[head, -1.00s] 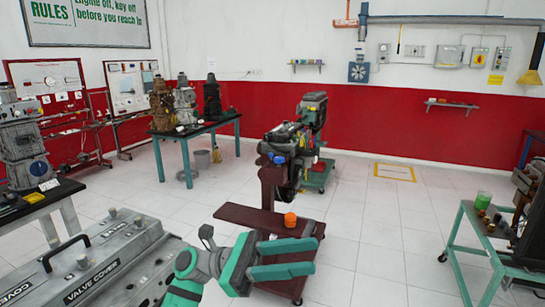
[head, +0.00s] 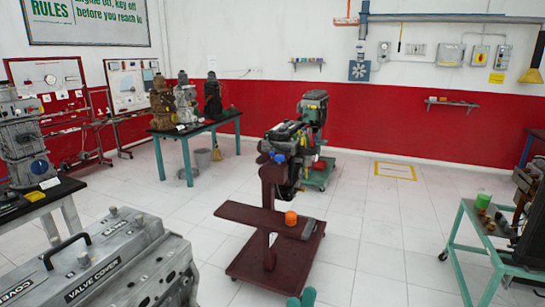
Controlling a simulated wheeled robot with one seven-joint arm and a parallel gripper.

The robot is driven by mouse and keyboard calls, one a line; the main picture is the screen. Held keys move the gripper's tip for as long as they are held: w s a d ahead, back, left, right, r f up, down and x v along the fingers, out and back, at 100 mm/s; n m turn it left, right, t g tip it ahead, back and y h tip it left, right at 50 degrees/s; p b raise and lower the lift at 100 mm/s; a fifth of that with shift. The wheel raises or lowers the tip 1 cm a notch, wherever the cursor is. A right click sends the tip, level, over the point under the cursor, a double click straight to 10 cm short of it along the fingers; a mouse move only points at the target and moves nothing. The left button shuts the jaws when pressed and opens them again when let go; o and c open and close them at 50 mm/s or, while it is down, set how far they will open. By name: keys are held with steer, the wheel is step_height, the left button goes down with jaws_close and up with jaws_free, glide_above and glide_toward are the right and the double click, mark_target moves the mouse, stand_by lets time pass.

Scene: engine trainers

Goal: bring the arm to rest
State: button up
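Only a small teal tip of my gripper (head: 302,298) shows, at the bottom edge of the head view, in front of the dark red engine stand (head: 245,216). The rest of the gripper and arm is below the frame. Whether the fingers are open or shut cannot be told, and nothing held is visible.
The engine stand carries an engine (head: 287,140), an orange piece (head: 291,218) and a grey block (head: 308,229). A grey valve cover (head: 105,268) fills the lower left. A teal-framed cart (head: 462,240) stands at right. Open tiled floor (head: 385,235) lies between the stand and cart.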

steer(key=s+f+n+y, duration=0.5)
steer(key=f+n+y, duration=0.6)
steer(key=n+y, duration=0.65)
steer(key=s+a+f+n+g, duration=0.2)
steer(key=s+f+g, duration=0.4)
steer(key=s+f, duration=0.3)
steer(key=s+a+f+n+g, duration=0.2)
steer(key=s+f+g, duration=0.4)
steer(key=s+f, duration=0.4)
steer(key=s+a+h, duration=0.1)
steer(key=s, duration=0.3)
steer(key=shift+s, duration=0.2)
steer(key=shift+f+n, duration=0.1)
steer(key=shift+n, duration=0.15)
